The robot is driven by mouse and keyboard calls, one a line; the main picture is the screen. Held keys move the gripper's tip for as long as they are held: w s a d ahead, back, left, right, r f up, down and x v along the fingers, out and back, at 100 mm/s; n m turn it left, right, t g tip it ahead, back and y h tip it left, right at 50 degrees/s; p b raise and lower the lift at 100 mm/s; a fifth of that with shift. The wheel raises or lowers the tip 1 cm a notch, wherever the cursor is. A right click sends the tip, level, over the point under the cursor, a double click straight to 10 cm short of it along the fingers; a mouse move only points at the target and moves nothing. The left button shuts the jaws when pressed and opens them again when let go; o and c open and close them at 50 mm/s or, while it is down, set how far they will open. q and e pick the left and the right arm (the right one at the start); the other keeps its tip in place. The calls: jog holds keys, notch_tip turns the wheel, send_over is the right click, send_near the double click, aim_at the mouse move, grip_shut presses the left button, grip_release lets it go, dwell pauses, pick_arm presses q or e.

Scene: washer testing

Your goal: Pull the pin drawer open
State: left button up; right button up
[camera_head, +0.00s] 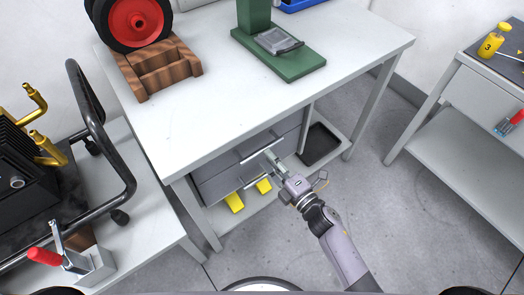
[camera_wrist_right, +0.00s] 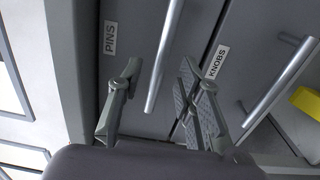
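The pin drawer (camera_wrist_right: 138,50), labelled PINS, is a grey front with a silver bar handle (camera_wrist_right: 165,60) in the right wrist view. In the head view it is the upper drawer (camera_head: 225,165) under the workbench and looks closed; its bar handle (camera_head: 258,150) shows there too. My right gripper (camera_wrist_right: 160,90) is open, with one finger on each side of this handle; I cannot tell whether either finger touches it. In the head view my right gripper (camera_head: 270,160) reaches the drawer fronts and covers part of them. My left gripper is not in view.
Yellow items (camera_head: 234,202) lie below the drawers. A black tray (camera_head: 320,146) sits on the lower shelf. Open floor lies right of the bench.

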aim_at(262, 149)
jog(key=shift+b+x, duration=0.35)
jog(key=shift+x, duration=1.9)
jog(key=shift+c, duration=0.2)
grip_shut()
